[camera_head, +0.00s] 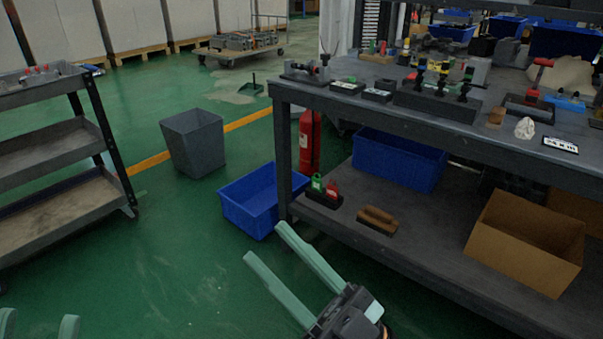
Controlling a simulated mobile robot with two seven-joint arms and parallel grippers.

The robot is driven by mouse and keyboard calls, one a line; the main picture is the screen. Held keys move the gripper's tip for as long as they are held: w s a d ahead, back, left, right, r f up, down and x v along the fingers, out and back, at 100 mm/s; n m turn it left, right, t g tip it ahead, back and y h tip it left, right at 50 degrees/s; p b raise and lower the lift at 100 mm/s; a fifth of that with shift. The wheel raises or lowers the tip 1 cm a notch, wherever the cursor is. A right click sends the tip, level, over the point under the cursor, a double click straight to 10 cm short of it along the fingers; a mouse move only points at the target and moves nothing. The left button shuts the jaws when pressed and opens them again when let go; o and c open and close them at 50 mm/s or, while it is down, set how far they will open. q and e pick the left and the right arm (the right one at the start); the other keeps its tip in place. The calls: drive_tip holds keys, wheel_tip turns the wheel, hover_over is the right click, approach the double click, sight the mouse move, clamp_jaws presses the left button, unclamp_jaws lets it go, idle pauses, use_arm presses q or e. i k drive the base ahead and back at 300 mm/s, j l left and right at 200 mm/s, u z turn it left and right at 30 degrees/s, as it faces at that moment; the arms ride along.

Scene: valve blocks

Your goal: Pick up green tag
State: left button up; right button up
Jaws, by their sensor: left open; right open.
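The green tag (317,182) stands upright next to a red tag (332,189) in a black holder (324,201). The holder is at the front left corner of the workbench's lower shelf (362,254). My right gripper (264,241) is open and empty, its two pale green fingers pointing up and left. Its tips are below and left of the tag in the picture, over the floor near the blue bin. My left gripper (39,320) shows only as two fingertips at the bottom left edge, open and apart, far from the tag.
A brown brush-like block (377,220) and a cardboard box (528,241) are on the lower shelf. A bench leg (283,160) and a blue bin (250,199) stand left of the tags. The bench top (300,92) overhangs them.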

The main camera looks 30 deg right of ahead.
sight(315, 183)
drive_tip(key=i+j, duration=0.1)
drive_tip(key=i, duration=1.25)
drive_tip(key=i+z, duration=0.35)
drive_tip(key=i+j+z, duration=0.1)
drive_tip(key=i+z, duration=0.25)
drive_tip(key=i+j+z, duration=0.15)
drive_tip(key=z, duration=0.25)
